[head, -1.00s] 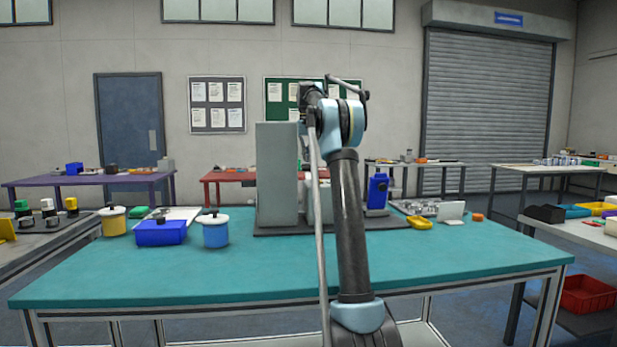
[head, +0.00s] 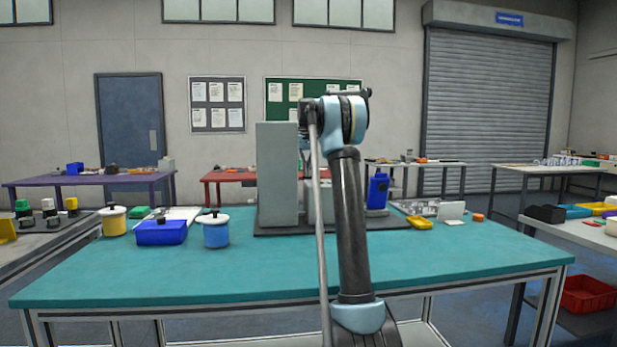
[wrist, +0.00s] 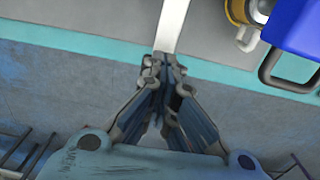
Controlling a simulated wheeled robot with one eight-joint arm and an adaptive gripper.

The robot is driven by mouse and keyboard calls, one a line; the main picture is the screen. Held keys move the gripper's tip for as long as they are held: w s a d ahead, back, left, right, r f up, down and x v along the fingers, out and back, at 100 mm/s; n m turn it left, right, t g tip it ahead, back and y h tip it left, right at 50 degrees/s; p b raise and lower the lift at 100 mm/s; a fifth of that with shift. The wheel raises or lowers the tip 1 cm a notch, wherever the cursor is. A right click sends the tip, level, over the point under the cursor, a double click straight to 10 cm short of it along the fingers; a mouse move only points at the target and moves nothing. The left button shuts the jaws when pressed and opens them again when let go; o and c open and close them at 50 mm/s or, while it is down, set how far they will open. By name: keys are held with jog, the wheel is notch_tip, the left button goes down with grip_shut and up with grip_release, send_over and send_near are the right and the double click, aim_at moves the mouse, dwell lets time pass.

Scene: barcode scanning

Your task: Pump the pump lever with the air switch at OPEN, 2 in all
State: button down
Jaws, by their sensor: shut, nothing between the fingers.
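My gripper (wrist: 163,65) is shut and empty in the wrist view. Its fingertips meet at the near end of a pale flat bar (wrist: 172,25), which may be the pump lever; I cannot tell whether they touch it. In the head view my arm stands in front of a grey upright box (head: 277,175) on a dark base plate (head: 268,231), and it hides my fingers and much of that equipment. A blue unit (head: 377,191) stands right of the arm; a blue body with a dark handle (wrist: 300,25) is at the wrist view's upper right. I cannot make out the air switch or its setting.
On the teal table (head: 270,270) are a blue box (head: 161,233), a blue pot (head: 216,234), a yellow pot (head: 114,224), a yellow tray (head: 419,223) and a white stand (head: 451,212). The table's front part is clear.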

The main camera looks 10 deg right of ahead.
jog(key=shift+f, duration=0.9)
jog(key=shift+r, duration=4.05)
jog(key=shift+f, duration=4.05)
jog(key=shift+r, duration=4)
